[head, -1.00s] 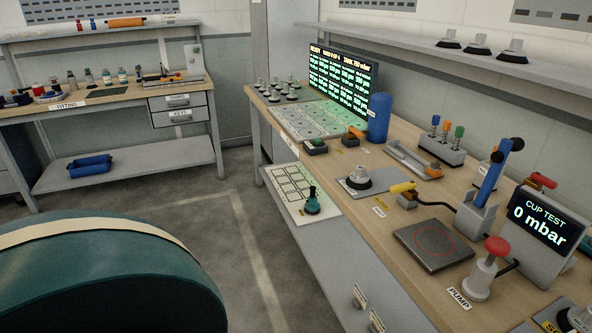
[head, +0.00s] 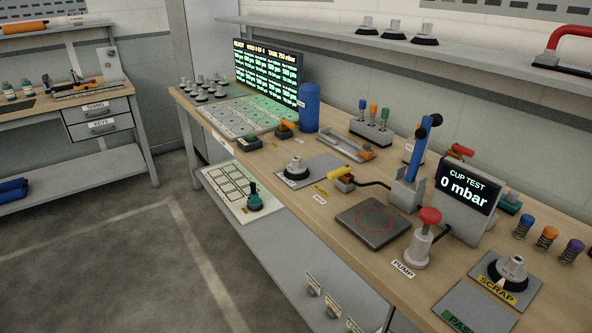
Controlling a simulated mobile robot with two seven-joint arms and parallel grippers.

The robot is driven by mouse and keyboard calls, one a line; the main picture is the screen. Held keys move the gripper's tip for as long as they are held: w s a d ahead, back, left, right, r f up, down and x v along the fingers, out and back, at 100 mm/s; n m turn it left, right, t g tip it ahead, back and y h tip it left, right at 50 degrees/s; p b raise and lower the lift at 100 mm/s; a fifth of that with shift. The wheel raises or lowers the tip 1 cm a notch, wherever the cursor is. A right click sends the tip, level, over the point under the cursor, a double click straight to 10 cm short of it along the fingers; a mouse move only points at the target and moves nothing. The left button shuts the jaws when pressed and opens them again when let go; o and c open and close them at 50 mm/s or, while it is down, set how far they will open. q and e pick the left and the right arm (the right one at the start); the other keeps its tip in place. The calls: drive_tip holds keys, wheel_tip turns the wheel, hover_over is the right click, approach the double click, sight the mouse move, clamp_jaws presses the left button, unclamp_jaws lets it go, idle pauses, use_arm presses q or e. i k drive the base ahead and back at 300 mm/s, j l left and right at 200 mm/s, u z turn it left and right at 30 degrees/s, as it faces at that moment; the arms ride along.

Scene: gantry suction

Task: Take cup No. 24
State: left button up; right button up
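No number 24 can be read on any cup. A grey cup with a black lip (head: 510,272) stands on the plate marked SCRAP at the front right. Another grey cup (head: 296,168) stands on a grey plate mid-bench. Several grey cups (head: 205,88) stand at the far left end of the bench. Three cups with black lips (head: 394,30) stand on the wall shelf. A teal piece with a dark top (head: 254,198) stands on a white gridded board below the bench top. Neither of my grippers is in view.
The wooden bench (head: 335,228) holds a lit status screen (head: 268,74), a blue cylinder (head: 309,108), a CUP TEST display reading 0 mbar (head: 466,187), a dark test plate (head: 373,222) and a red-topped pump (head: 424,240). The floor (head: 120,260) at left is clear.

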sight(296, 170)
drive_tip(key=j+z, duration=0.1)
drive_tip(key=z, duration=0.3)
drive_tip(key=j+z, duration=0.1)
drive_tip(key=z, duration=0.3)
drive_tip(key=i+j+z, duration=0.1)
drive_tip(key=z, duration=0.35)
drive_tip(key=j+z, duration=0.35)
drive_tip(key=j, duration=0.15)
drive_tip(key=k+j+z, duration=0.15)
drive_tip(key=j+z, duration=0.25)
drive_tip(key=k+j+z, duration=0.1)
drive_tip(key=j, duration=0.3)
drive_tip(key=k+j+z, duration=0.1)
drive_tip(key=j, duration=0.25)
drive_tip(key=k+j, duration=0.2)
drive_tip(key=j, duration=0.2)
drive_tip(key=i+z, duration=0.05)
